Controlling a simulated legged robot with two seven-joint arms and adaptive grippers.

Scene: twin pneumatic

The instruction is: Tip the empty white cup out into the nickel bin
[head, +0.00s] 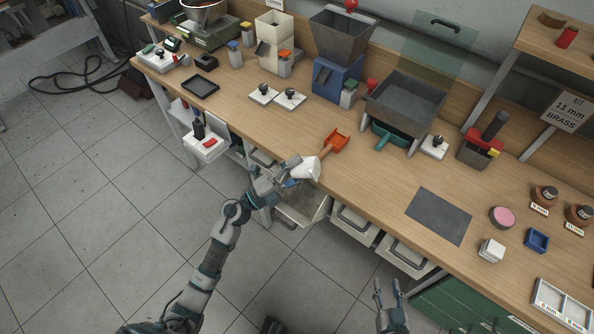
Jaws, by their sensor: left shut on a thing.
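My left gripper (288,174) is shut on the white cup (309,168) at the bench's front edge. The cup is tilted, and its inside is hidden from this view. Just below the cup and gripper, an open drawer (318,214) juts out from under the bench; its inside looks pale grey. No label reading nickel can be made out, so I cannot tell which container is the nickel bin. My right gripper (387,285) is open and empty, low in front of the bench at the right.
A dark mat (439,216) lies clear.

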